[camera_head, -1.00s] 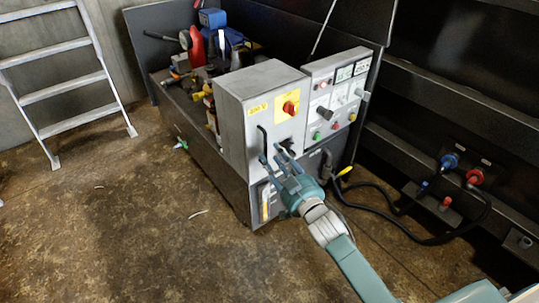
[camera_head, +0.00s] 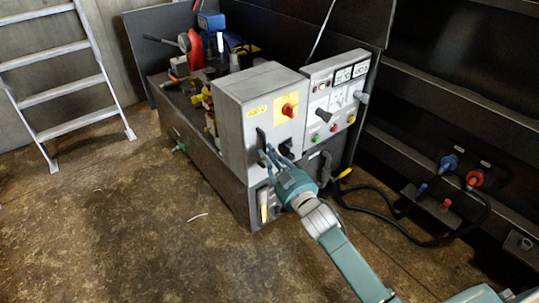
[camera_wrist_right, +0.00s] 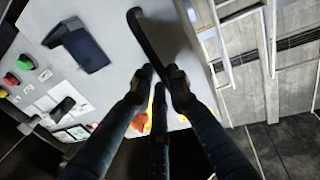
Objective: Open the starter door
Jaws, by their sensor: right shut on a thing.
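The starter door is the grey front of the metal box (camera_head: 239,140) in the middle of the head view. It bears a red rotary switch (camera_head: 287,110) on a yellow plate and a black handle (camera_head: 261,135) near its left edge. The door looks closed. My right gripper (camera_head: 269,153) is at the handle, its fingers shut on the handle's lower part. In the right wrist view, the black handle (camera_wrist_right: 148,35) runs down between the fingertips of the right gripper (camera_wrist_right: 162,76), which partly cover the switch. My left gripper is not in view.
A control panel (camera_head: 336,95) with buttons and dials adjoins the box on the right. Cables with blue and red plugs (camera_head: 474,178) lie beyond it. A ladder (camera_head: 70,95) stands at the left. The floor (camera_head: 130,230) in front and left is mostly clear.

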